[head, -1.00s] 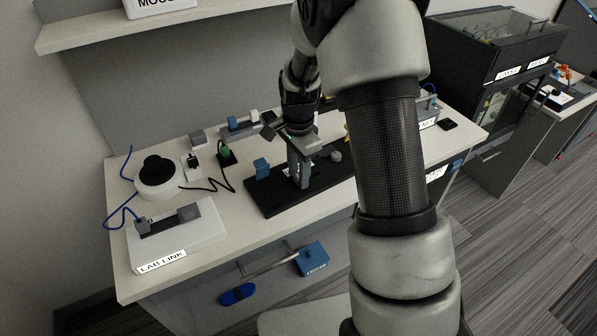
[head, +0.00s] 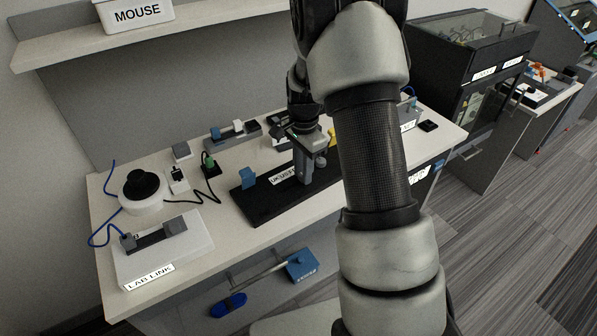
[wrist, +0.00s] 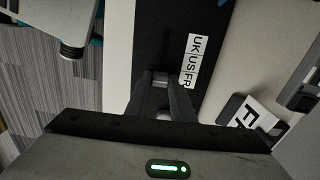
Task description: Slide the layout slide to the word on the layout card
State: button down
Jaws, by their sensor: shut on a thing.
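The black layout board (head: 262,206) lies on the bench with a white strip reading UK, US, FR (wrist: 193,61). The strip also shows in the head view (head: 284,175). My gripper (head: 303,180) points down onto the board, right of the strip in the head view. In the wrist view my gripper (wrist: 159,88) is shut on the small grey layout slide (wrist: 159,79), mostly hidden between the fingers. The slide is level with the FR end of the strip. A white card (wrist: 254,114) beside the board shows an F; the rest is hidden by my gripper.
A LAB LINK box (head: 165,246), a round black-topped device (head: 141,186) and loose cables lie left. A shelf holds a MOUSE box (head: 136,14).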

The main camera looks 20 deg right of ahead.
jog(key=c, duration=1.5)
grip_release()
jog(key=shift+d, duration=0.15)
jog(key=shift+r, duration=0.1)
notch_tip(320, 180, up, 17)
jog(key=shift+r+p, duration=0.15)
jog(key=shift+p, duration=1.05)
jog(key=s+a+r+n+t+p, duration=0.1)
jog(key=s+a+r+n+p, duration=0.15)
jog(key=s+r, duration=0.45)
jog(key=s+a+r+n+t+p, duration=0.15)
jog(key=s+r+n+p, duration=0.3)
jog(key=r, duration=0.55)
jog(key=s+r+n+t+p, duration=0.1)
jog(key=s+n, duration=0.1)
jog(key=s, duration=0.2)
jog(key=s+a+r+n+t+p, duration=0.1)
jog(key=s+r+n+p, duration=0.1)
jog(key=s, duration=0.3)
jog(key=s+a+r+n+t+p, duration=0.1)
jog(key=s+r+n, duration=0.1)
jog(key=s+n, duration=0.1)
jog(key=shift+s+a, duration=0.1)
jog(key=shift+s, duration=0.75)
